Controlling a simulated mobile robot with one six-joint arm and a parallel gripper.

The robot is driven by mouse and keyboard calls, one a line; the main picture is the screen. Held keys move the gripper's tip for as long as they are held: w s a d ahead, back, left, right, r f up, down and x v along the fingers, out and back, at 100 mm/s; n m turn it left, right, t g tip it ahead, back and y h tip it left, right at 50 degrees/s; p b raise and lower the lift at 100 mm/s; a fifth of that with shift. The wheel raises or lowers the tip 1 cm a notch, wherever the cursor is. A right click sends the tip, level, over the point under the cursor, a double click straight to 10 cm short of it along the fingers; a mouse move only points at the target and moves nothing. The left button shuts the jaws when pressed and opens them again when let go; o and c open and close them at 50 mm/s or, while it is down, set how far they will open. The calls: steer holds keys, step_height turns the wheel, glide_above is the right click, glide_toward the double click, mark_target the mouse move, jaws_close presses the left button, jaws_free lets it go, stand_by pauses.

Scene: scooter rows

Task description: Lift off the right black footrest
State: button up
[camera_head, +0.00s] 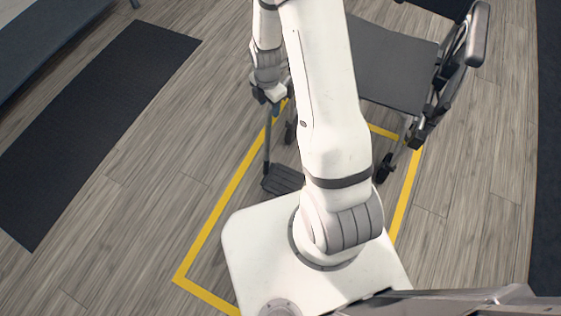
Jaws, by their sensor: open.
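A wheelchair with a dark grey seat (395,65) stands beyond my arm at the upper right. A black footrest (283,180) hangs low on a thin upright bar, left of my arm and just beyond my white base. My gripper (268,98) is open near the top of this bar. I cannot tell whether the bar lies between the fingers or only close to them. My arm hides part of the wheelchair's front, and no second footrest plate shows.
A yellow taped outline (222,212) on the wood floor surrounds my base and the wheelchair's front. A caster wheel (384,168) stands right of my arm. A black mat (100,120) lies at the left, with a dark blue-grey surface (45,30) beyond. The floor between mat and tape is clear.

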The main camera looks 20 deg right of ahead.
mark_target(269, 115)
step_height(269, 115, down, 6)
steer(key=shift+w+b, duration=0.1)
steer(key=shift+b, duration=0.7)
steer(key=shift+c, duration=0.5)
jaws_close()
stand_by(0.3)
